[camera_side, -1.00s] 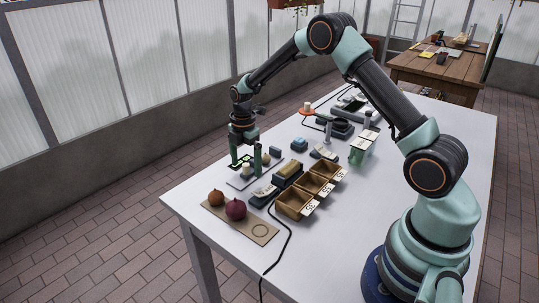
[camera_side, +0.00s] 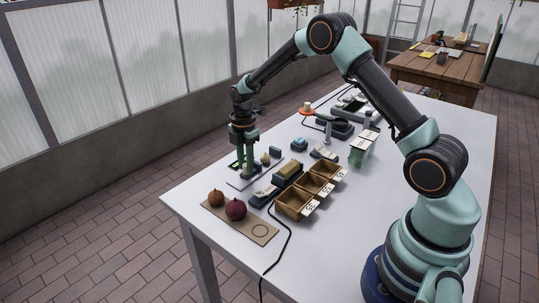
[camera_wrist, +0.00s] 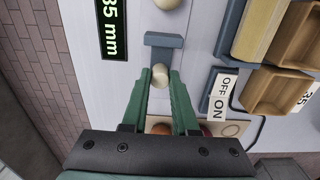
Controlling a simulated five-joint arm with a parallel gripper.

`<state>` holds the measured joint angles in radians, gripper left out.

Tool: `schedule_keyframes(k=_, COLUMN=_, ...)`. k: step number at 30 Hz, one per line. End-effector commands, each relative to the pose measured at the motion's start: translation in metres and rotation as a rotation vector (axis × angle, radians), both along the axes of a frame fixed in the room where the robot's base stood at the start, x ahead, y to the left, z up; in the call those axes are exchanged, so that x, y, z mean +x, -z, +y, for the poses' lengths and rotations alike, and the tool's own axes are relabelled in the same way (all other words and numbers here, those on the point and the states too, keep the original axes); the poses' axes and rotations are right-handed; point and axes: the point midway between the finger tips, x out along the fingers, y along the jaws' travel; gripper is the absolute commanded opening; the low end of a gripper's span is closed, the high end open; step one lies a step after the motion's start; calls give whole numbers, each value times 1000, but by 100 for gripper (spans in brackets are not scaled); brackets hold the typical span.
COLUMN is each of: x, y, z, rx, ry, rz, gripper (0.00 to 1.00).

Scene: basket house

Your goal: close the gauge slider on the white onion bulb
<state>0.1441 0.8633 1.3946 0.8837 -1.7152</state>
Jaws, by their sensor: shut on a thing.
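My gripper (camera_side: 247,172) is down at the gauge, its green fingers shut on a cream knob. In the wrist view my gripper (camera_wrist: 160,85) has the knob (camera_wrist: 160,74) between its fingertips. The knob sits just in front of a blue-grey slider block (camera_wrist: 164,40). The white onion bulb (camera_side: 265,159) lies beyond the slider; only its lower edge (camera_wrist: 167,4) shows at the top of the wrist view. A gap of pale surface shows between bulb and slider block. The gauge display (camera_wrist: 111,28) reads 35 mm in green.
A brown onion (camera_side: 216,198) and a purple onion (camera_side: 236,210) sit on a board (camera_side: 262,233) at the near table edge. Wooden bins (camera_side: 294,204) stand to the right. An OFF/ON switch label (camera_wrist: 221,95) is right of my fingers. A black cable crosses the table.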

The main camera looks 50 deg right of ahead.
Motion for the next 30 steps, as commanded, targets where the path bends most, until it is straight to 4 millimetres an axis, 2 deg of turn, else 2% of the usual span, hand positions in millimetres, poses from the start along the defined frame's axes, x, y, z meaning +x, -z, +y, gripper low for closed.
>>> schedule_keyframes(k=20, x=0, y=0, z=-14, rx=0, ry=0, rz=0, gripper=15)
schedule_keyframes(k=30, x=0, y=0, z=-14, rx=0, ry=0, rz=0, gripper=15)
